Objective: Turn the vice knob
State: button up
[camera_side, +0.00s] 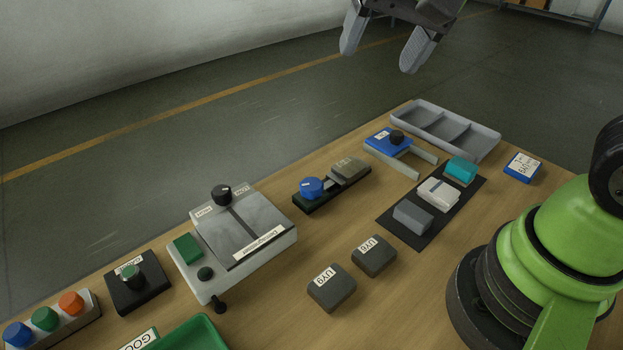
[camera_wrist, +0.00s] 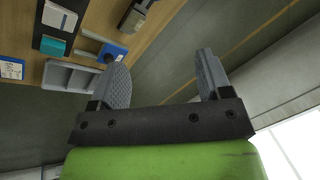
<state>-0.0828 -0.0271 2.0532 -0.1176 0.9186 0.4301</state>
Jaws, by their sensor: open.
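A round blue knob (camera_side: 311,187) stands on one end of a low dark rail with a grey-brown block (camera_side: 350,168); this looks like a small vice. My gripper (camera_side: 378,58) is high up beyond the bench's far edge, open and empty, well apart from both. In the wrist view my gripper (camera_wrist: 160,62) shows spread fingers; the blue unit (camera_wrist: 113,52) and the block (camera_wrist: 134,17) show, but the blue knob is out of frame.
A grey divided tray (camera_side: 445,130) is at the far corner. A dark mat (camera_side: 385,222) bears several small blocks. A grey machine (camera_side: 245,225) with a black knob stands left; two dark blocks (camera_side: 332,287) lie in front. Bare wood separates them.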

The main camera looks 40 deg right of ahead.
jog(key=w+a+f+m+g, duration=0.2)
jog(key=w+f, duration=0.5)
jog(key=f, duration=0.1)
jog(key=m+g+h, duration=0.1)
jog(key=m+g, duration=0.1)
send_near(312, 184)
notch_tip(312, 184, down, 9)
jog(key=shift+a+f, duration=0.1)
jog(key=shift+a, duration=0.05)
jog(key=c, duration=0.9)
jog(key=shift+c, duration=0.2)
